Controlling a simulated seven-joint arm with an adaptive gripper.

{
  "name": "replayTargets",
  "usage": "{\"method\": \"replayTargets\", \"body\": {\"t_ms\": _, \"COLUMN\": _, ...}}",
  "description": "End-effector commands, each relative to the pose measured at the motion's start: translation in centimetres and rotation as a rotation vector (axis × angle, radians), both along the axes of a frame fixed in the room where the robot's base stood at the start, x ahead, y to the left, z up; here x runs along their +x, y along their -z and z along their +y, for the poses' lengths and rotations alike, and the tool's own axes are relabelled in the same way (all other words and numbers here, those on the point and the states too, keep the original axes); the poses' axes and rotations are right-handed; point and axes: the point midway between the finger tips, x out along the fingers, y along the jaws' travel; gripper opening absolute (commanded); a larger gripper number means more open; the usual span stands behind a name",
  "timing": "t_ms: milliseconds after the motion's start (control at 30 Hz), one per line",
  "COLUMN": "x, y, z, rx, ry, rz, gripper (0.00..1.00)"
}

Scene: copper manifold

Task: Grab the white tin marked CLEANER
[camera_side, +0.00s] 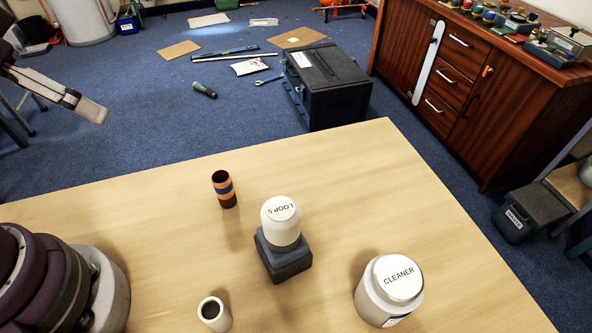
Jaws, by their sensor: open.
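The white tin marked CLEANER (388,290) stands upright on the wooden table at the lower right, its lid lettering facing up. My gripper (92,108) shows at the upper left edge, in the air, far from the tin and partly cut off by the frame. It is open, with nothing seen in it.
A copper-coloured tube with a blue band (224,189) and a short white tube (214,314) stand on the table (340,170). The table is clear around the CLEANER tin. A black toolbox (330,90) is on the floor beyond, with a wooden cabinet (490,100) at right.

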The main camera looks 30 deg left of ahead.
Motion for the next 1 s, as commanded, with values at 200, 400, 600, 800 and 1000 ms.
{"method": "replayTargets", "body": {"t_ms": 200, "x": 0.0, "y": 0.0, "z": 0.0, "rx": 0.000, "ry": 0.000, "rz": 0.000, "gripper": 0.74}}
{"method": "replayTargets", "body": {"t_ms": 400, "x": 0.0, "y": 0.0, "z": 0.0, "rx": 0.000, "ry": 0.000, "rz": 0.000, "gripper": 0.83}}
{"method": "replayTargets", "body": {"t_ms": 600, "x": 0.0, "y": 0.0, "z": 0.0, "rx": 0.000, "ry": 0.000, "rz": 0.000, "gripper": 1.00}}
{"method": "replayTargets", "body": {"t_ms": 800, "x": 0.0, "y": 0.0, "z": 0.0, "rx": 0.000, "ry": 0.000, "rz": 0.000, "gripper": 1.00}}
{"method": "replayTargets", "body": {"t_ms": 1000, "x": 2.6, "y": -0.8, "z": -2.7, "rx": 0.026, "ry": 0.147, "rz": 0.019, "gripper": 1.00}}
